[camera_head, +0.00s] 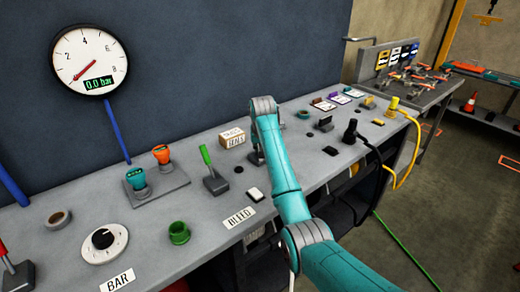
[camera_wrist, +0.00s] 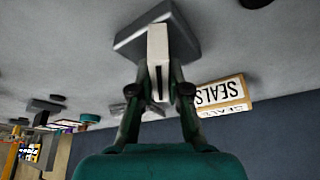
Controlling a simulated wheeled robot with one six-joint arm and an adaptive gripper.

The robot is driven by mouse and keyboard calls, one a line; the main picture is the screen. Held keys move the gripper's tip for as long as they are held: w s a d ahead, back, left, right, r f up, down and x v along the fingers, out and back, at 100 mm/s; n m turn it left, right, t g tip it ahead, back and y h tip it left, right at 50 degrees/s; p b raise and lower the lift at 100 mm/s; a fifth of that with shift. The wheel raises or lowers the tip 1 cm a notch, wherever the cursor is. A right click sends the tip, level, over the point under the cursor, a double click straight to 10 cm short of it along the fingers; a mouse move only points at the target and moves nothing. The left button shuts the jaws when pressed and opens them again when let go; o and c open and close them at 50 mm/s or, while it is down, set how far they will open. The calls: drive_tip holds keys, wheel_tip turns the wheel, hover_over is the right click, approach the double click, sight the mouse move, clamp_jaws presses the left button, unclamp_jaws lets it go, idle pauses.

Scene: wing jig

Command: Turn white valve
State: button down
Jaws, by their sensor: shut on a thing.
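The white valve (camera_wrist: 158,47) shows in the wrist view as a flat white lever standing on a grey base (camera_wrist: 182,26). My gripper (camera_wrist: 160,80) has its two fingers on either side of the white lever and is shut on it. In the head view my arm reaches over the bench and hides the white lever and my fingers. Only a bit of grey base (camera_head: 254,158) shows there, beside the arm and right of the SEALS box.
The SEALS box (camera_head: 232,138) stands close to the arm; it also shows in the wrist view (camera_wrist: 224,93). A green-lever valve (camera_head: 212,175), a white switch (camera_head: 254,194) and a BLEED label (camera_head: 240,217) are left. The gauge (camera_head: 90,60) reads 0.0 bar. Black (camera_head: 352,133) and yellow plugs (camera_head: 392,104) lie right.

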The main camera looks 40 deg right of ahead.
drive_tip(key=m, duration=0.2)
drive_tip(key=m+g+h, duration=0.1)
drive_tip(key=m, duration=0.2)
drive_tip(key=shift+m+g+h, duration=0.3)
drive_tip(key=m+g, duration=0.2)
drive_tip(key=m, duration=0.3)
drive_tip(key=shift+m, duration=0.3)
drive_tip(key=shift+h, duration=0.3)
drive_tip(key=c, duration=1.1)
unclamp_jaws()
drive_tip(key=shift+c, duration=0.2)
drive_tip(key=v, duration=1.2)
drive_tip(key=shift+w, duration=0.2)
